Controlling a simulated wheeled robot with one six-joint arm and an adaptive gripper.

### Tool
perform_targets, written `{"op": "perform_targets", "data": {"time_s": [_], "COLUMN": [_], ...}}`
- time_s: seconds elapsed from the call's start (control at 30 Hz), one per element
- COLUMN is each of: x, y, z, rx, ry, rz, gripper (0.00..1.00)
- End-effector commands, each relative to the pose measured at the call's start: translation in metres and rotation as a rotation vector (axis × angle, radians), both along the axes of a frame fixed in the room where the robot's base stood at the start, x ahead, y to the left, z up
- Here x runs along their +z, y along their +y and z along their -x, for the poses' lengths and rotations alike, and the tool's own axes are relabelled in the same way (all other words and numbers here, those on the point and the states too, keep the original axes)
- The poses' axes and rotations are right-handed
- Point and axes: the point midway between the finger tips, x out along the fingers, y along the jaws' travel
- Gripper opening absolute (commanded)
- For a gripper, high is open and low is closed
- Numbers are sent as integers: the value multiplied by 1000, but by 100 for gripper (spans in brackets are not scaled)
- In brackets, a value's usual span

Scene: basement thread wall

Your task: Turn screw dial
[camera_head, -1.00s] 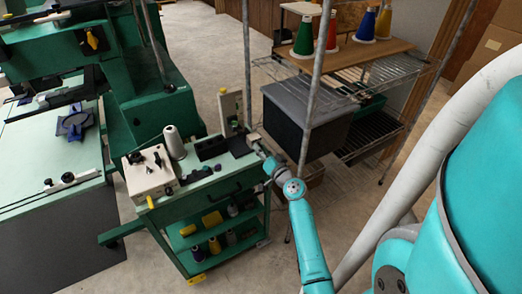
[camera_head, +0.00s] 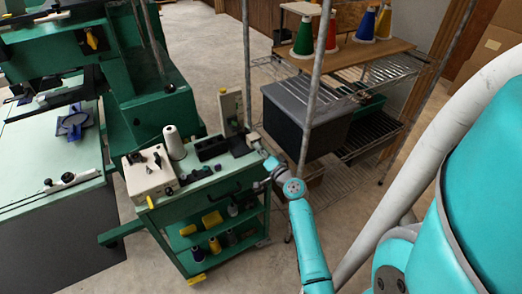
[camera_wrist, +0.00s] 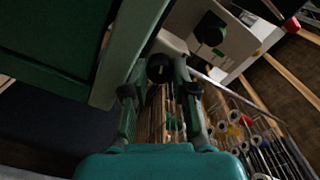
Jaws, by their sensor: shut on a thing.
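The screw dial appears to be the dark round knob (camera_wrist: 160,68) in front of a pale block, at the upper middle of the wrist view. My gripper (camera_wrist: 160,84) has one dark-tipped finger on each side of it and is shut on it. The exact contact is dim and partly hidden by the fingers. In the head view my gripper (camera_head: 254,142) is at the right end of the green cart (camera_head: 205,183), beside a small upright board (camera_head: 231,110). The dial itself is too small to make out there.
On the cart top stand a white box (camera_head: 149,175), a white thread cone (camera_head: 174,144) and a dark tray (camera_head: 211,148). A wire rack with a grey bin (camera_head: 300,120) and coloured cones stands to the right. A metal pole (camera_head: 313,90) rises close to my arm.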

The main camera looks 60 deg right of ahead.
Motion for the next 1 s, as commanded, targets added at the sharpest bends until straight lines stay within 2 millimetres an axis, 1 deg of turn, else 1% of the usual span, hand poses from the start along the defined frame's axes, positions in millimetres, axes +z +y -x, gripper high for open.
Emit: {"op": "perform_targets", "data": {"time_s": [0.13, 0.17, 0.2, 0.23, 0.67, 0.87, 1.0], "x": [-1, -1, -1, -1, -3, -4, -3], "y": [0, 0, 0, 0, 0, 0, 0], "z": [0, 0, 0, 0, 1, 1, 1], "rx": [-1, -1, -1, -1, -1, -2, -2], "ry": [1, 1, 1, 1, 13, 78, 150], "rz": [0, 0, 0, 0, 11, 115, 233], "gripper": [0, 34, 44, 52, 52, 52, 52]}}
